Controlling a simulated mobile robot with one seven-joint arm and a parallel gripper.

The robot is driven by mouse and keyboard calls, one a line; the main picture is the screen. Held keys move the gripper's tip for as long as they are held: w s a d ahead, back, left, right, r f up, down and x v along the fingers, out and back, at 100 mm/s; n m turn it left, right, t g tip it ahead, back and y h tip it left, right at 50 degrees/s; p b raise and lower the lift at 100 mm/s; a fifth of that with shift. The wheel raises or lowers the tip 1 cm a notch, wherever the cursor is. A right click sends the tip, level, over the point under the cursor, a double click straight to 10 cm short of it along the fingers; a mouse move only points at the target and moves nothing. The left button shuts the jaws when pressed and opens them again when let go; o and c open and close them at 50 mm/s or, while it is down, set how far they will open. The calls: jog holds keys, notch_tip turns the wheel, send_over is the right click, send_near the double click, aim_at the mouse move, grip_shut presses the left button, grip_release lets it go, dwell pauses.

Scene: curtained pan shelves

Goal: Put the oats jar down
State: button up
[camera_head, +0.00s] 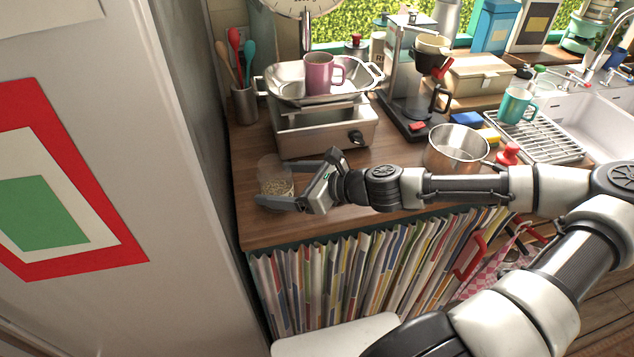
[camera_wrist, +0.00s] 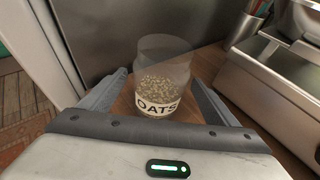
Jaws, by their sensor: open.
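The oats jar (camera_head: 276,180) is a clear jar partly filled with oats. It stands upright on the wooden counter (camera_head: 250,222) near its left end. In the wrist view the oats jar (camera_wrist: 160,80) shows a white label reading OATS. My gripper (camera_head: 281,184) is open, with one finger on each side of the jar. In the wrist view the fingers of my gripper (camera_wrist: 158,92) lie left and right of the jar, with a visible gap at each side. The jar's lower front edge is partly hidden by the gripper body.
A kitchen scale (camera_head: 322,125) with a pink mug (camera_head: 322,73) in its pan stands behind the jar. A tall cabinet side (camera_head: 190,130) is close on the left. A saucepan (camera_head: 457,148) and a coffee maker (camera_head: 408,80) stand farther right. The counter's front edge is near my gripper.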

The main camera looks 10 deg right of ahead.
jog(key=p+v, duration=0.1)
jog(key=v, duration=1.1)
jog(key=shift+d, duration=0.1)
jog(key=shift+c, duration=0.4)
grip_shut()
dwell(0.7)
